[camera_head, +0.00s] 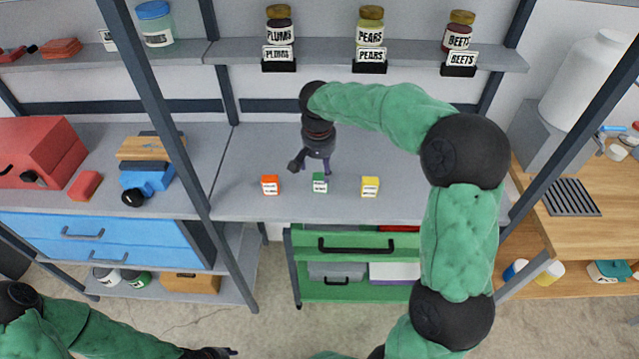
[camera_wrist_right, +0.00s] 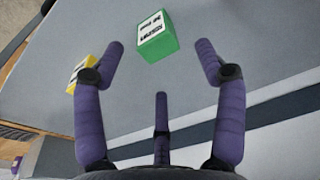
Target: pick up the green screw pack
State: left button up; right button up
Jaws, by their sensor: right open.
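The green screw pack (camera_head: 320,183) is a small green box with a white label, standing on the grey workbench between an orange pack (camera_head: 270,185) and a yellow pack (camera_head: 370,187). My right gripper (camera_head: 312,172) is above and just behind it. In the right wrist view the green pack (camera_wrist_right: 157,37) lies ahead of the spread fingers of the right gripper (camera_wrist_right: 160,62), which is open and empty. The yellow pack (camera_wrist_right: 82,72) shows there beside the left finger. My left gripper (camera_head: 210,353) is low at the bottom edge, away from the bench; its fingers are too small to read.
The grey bench (camera_head: 240,160) is clear around the packs. A shelf (camera_head: 410,52) with labelled jars runs above. A slanted post (camera_head: 165,110) stands left of the packs. A red toolbox (camera_head: 40,155) and blue tool (camera_head: 148,180) lie further left. Green drawers (camera_head: 350,245) are below.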

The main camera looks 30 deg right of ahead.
aim_at(320, 177)
jog(key=shift+w+d+f, duration=0.1)
jog(key=shift+w+f, duration=0.05)
jog(key=shift+f, duration=0.4)
jog(key=shift+w+f, duration=0.1)
jog(key=shift+f, duration=0.45)
jog(key=shift+s+f+b, duration=0.1)
jog(key=shift+f+b, duration=0.4)
jog(key=f, duration=0.1)
jog(key=f+b, duration=0.2)
jog(key=f, duration=0.1)
jog(key=shift+w+d, duration=0.25)
jog(key=shift+d, duration=0.05)
grip_shut()
